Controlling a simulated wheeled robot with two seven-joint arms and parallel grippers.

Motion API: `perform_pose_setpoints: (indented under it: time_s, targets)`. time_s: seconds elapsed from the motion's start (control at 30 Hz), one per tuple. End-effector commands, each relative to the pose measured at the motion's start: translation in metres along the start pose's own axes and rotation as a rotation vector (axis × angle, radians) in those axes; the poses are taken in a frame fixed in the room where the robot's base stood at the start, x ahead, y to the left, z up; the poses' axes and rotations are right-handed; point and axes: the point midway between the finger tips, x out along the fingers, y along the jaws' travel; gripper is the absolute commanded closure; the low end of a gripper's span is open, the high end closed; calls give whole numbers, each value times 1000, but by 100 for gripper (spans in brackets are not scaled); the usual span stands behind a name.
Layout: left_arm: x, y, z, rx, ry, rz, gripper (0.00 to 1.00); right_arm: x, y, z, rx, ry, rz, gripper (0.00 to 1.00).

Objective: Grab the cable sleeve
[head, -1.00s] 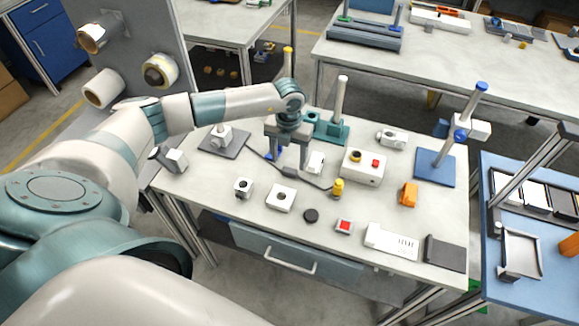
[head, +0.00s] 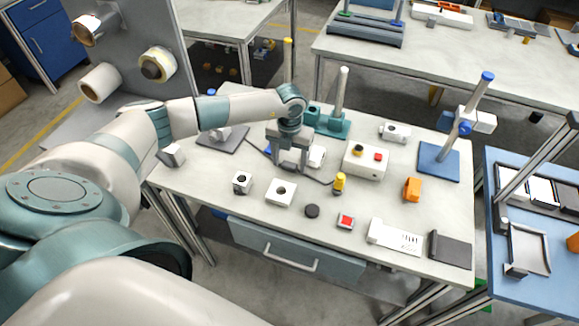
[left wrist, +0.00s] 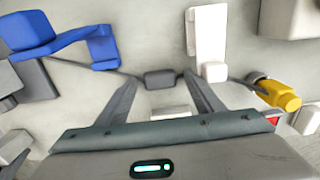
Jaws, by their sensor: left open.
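The cable sleeve (left wrist: 160,79) is a small dark grey block on a thin dark cable. In the left wrist view it lies between the tips of my left gripper's fingers, with a gap on each side. My left gripper (head: 290,167) is open and points down over the table; in the head view it mostly hides the sleeve. The cable runs right to a yellow plug (left wrist: 281,95), which also stands in the head view (head: 339,182). My right gripper does not show.
A blue bracket (left wrist: 62,42) lies left of the sleeve and a white part (left wrist: 207,40) is close on the right. A white button box (head: 365,162), a white block (head: 280,192) and a black puck (head: 312,211) stand around. The table front has some free room.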

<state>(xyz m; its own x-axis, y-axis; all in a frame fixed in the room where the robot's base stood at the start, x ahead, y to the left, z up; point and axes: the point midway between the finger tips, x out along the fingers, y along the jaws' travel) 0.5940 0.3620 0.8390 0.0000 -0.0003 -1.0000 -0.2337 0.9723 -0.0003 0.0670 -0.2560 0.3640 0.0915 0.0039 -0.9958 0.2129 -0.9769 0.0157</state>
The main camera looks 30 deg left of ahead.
Motion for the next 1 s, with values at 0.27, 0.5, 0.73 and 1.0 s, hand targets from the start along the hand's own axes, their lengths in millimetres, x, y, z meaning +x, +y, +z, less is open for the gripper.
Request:
perform_pose_setpoints:
  time_s: [0.27,0.5,0.73,1.0]
  targets:
    - [0,0,0,0,0,0,61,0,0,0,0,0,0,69]
    - [0,0,0,0,0,0,84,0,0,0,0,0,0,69]
    - [-2,0,0,0,-1,0,84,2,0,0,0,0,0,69]
    - [-24,0,1,1,-4,-1,84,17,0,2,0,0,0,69]
